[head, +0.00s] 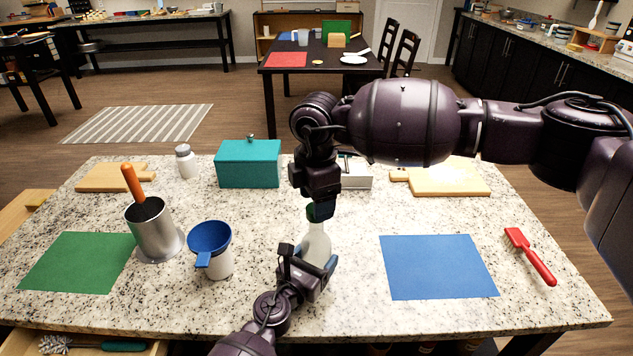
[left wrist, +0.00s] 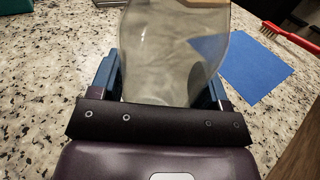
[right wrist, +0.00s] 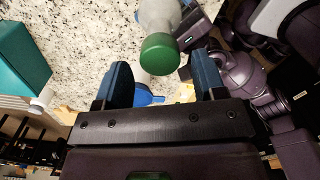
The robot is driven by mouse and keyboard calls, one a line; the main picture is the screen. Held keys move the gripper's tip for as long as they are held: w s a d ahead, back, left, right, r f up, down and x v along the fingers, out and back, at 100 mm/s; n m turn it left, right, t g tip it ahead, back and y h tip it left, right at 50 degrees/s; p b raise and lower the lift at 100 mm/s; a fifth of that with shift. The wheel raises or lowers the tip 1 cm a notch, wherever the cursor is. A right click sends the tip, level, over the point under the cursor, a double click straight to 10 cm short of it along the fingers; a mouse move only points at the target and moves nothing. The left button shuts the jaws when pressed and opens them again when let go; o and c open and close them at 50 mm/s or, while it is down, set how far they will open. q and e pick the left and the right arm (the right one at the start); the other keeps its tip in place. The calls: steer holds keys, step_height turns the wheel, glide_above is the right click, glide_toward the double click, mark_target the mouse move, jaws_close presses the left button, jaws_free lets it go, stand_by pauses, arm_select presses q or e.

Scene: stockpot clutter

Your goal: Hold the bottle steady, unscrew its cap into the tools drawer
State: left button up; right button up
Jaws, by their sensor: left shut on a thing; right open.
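A clear glass bottle (head: 316,243) stands upright near the front middle of the counter. My left gripper (head: 309,260) is shut around its body; the glass fills the space between the blue fingers in the left wrist view (left wrist: 165,85). The bottle's green cap (right wrist: 160,53) is on its neck in the right wrist view. My right gripper (right wrist: 163,80) is open, and the cap lies just beyond its fingertips, roughly between them. In the head view my right gripper (head: 320,210) hangs above the bottle and hides most of the cap. An open drawer (head: 150,349) at the front left holds a brush and a green-handled tool.
A metal canister (head: 152,232) with an orange-handled tool and a white container with a blue funnel-like top (head: 210,240) stand left of the bottle. A teal box (head: 249,165) is behind. A blue mat (head: 437,266) lies bare at right, beside a red brush (head: 530,257). Another drawer (head: 30,218) juts out at left.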

steer(key=shift+f, duration=1.15)
steer(key=shift+c, duration=0.2)
